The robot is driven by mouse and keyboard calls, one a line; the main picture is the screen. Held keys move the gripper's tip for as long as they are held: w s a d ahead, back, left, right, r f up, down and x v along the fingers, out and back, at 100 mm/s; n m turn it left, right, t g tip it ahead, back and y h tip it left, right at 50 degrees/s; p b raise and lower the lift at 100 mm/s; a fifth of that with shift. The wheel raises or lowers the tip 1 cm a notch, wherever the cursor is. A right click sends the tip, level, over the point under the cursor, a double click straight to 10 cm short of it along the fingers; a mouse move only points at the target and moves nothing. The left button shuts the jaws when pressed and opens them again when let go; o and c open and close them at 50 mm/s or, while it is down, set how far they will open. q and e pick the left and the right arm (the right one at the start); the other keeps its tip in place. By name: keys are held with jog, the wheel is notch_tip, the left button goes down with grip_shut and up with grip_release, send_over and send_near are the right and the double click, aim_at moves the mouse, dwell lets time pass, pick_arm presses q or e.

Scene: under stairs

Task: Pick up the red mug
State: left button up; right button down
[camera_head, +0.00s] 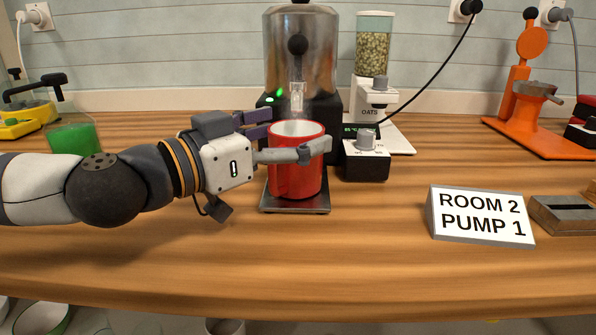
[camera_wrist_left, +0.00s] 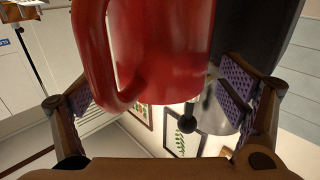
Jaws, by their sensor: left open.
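The red mug (camera_head: 297,178) stands upright on a small dark drip tray (camera_head: 295,206) in front of a metal dispenser (camera_head: 300,55). My left gripper (camera_head: 292,143) comes in from the left with one finger in front of the mug and the other behind its left side. In the left wrist view the mug (camera_wrist_left: 160,60) fills the upper middle, its handle at the left. The purple-padded fingers of the left gripper (camera_wrist_left: 160,92) are spread on either side of it, with gaps visible. My right gripper is not in view.
An oats dispenser (camera_head: 372,50) and a black control box with a knob (camera_head: 366,160) stand just right of the mug. A sign (camera_head: 480,215), an orange press (camera_head: 530,90) and a green-filled beaker (camera_head: 74,135) are further away. The front counter (camera_head: 350,265) is clear.

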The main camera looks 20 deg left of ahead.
pick_arm(q)
jog(key=shift+w+d, duration=0.25)
jog(key=shift+w, duration=0.3)
jog(key=shift+c, duration=0.7)
jog(key=shift+r, duration=0.1)
jog(key=c, duration=1.8)
jog(key=shift+o, duration=0.2)
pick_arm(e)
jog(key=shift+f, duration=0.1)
pick_arm(q)
jog(key=shift+r, duration=0.1)
